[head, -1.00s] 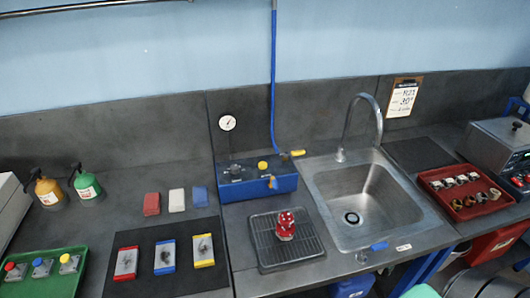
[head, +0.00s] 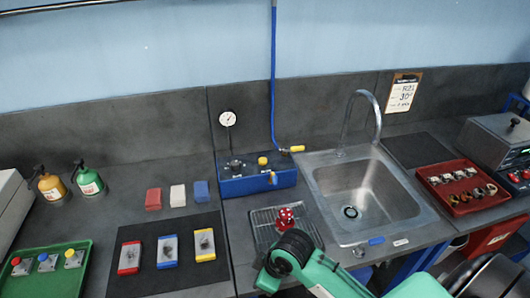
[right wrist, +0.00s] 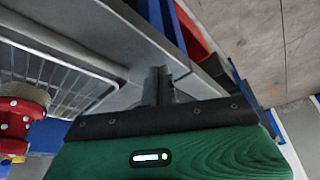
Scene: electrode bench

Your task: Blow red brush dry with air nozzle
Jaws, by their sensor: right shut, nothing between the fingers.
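A red, white-dotted object (head: 285,216) stands on the wire drain rack (head: 262,217) left of the sink; I cannot tell whether it is the red brush. It also shows at the left edge of the right wrist view (right wrist: 22,118). A yellow nozzle-like piece (head: 292,149) sits at the lower end of the blue hose (head: 274,70), by the blue box (head: 255,183). In the right wrist view my right gripper (right wrist: 159,80) is shut and empty near the bench's front edge. In the head view my right arm hides the rack's front. My left gripper is out of view.
A black mat (head: 128,234) left of the rack holds red, blue and yellow-edged plates. A green tray (head: 85,262) stands at far left. The sink (head: 400,205) and its tall faucet (head: 377,118) are on the right, with a red tray (head: 424,181) beyond.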

